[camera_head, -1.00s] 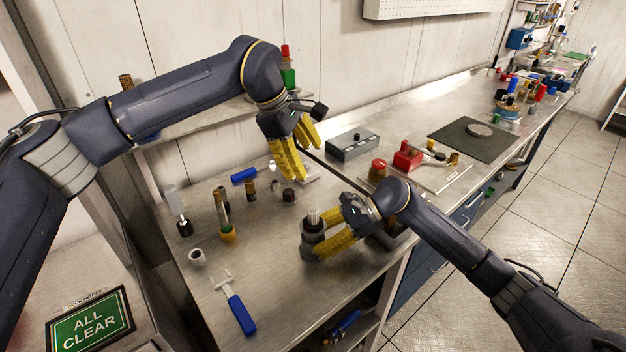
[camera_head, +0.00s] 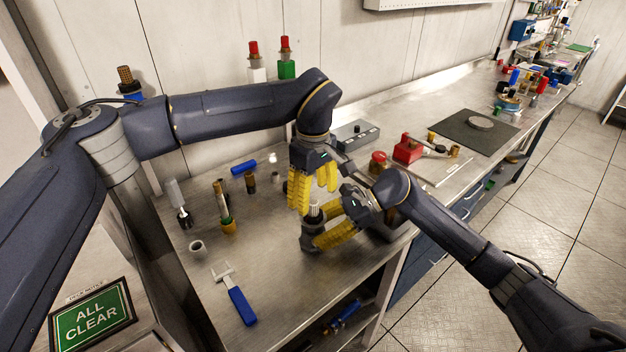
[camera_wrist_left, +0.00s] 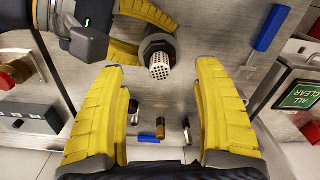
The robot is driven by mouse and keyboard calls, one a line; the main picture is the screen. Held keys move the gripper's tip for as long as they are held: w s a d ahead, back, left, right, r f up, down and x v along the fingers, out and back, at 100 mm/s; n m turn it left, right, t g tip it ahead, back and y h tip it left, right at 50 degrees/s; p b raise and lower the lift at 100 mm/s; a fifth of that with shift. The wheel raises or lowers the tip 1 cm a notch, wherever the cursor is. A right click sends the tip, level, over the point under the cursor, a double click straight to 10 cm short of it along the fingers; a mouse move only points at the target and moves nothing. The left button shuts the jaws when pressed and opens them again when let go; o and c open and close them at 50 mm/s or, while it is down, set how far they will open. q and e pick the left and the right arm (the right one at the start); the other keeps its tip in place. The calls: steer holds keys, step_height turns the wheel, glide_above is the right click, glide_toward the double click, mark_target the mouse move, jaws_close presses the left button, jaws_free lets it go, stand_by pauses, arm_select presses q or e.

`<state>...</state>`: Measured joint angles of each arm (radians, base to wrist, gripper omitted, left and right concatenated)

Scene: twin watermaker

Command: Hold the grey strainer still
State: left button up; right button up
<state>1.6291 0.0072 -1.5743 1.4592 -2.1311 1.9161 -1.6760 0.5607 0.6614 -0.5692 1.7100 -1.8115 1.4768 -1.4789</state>
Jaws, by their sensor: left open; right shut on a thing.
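The grey strainer (camera_head: 311,238) stands upright on the bench, a dark grey body with a pale perforated top. In the left wrist view its pale holed end (camera_wrist_left: 160,66) shows beyond my open left fingers. My right gripper (camera_head: 330,224) has its yellow fingers shut around the strainer's body from the right. My left gripper (camera_head: 313,195) is open and points down just above the strainer, with nothing between its fingers. In the left wrist view the left fingers (camera_wrist_left: 163,105) are wide apart. The near side of the strainer is partly hidden by the right fingers.
A blue-handled tool (camera_head: 238,298) lies at the bench's front left. A grey box (camera_head: 357,135), red knob (camera_head: 379,160) and dark mat (camera_head: 474,135) are to the right. The bench between tool and strainer is clear.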

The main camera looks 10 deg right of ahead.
mark_target(313, 212)
arm_select(q)
steer(key=shift+f, duration=2.8)
jaws_close()
